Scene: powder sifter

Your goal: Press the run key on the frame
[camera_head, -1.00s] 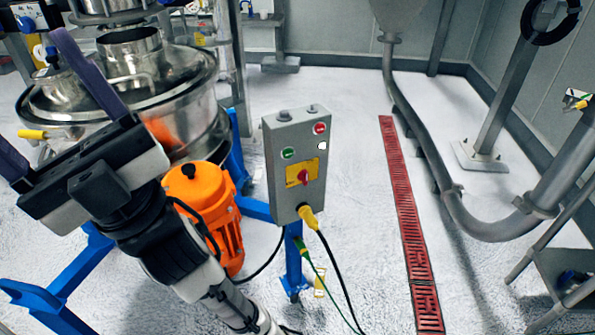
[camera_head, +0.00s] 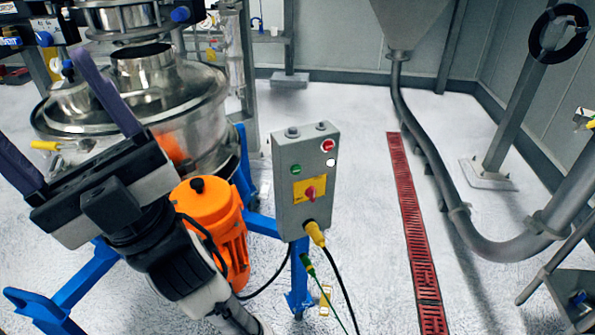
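A grey control box (camera_head: 305,202) stands on the blue frame (camera_head: 262,221), right of the picture's middle. Its front carries a green button (camera_head: 296,170) at left, a red button (camera_head: 328,145) at upper right, a white round spot (camera_head: 331,162) below the red one, and a red rotary switch (camera_head: 311,193) on a yellow plate. Labels are too small to read. My gripper (camera_head: 58,115) is at the left, its two purple fingers wide apart with nothing held between them. It is clear of the box, in front of the steel sifter.
The round steel sifter (camera_head: 185,97) stands behind my gripper. An orange motor (camera_head: 215,225) sits between my arm and the box. Black and green cables hang below the box. A red floor grate (camera_head: 410,220) and a grey pipe (camera_head: 432,172) lie to the right.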

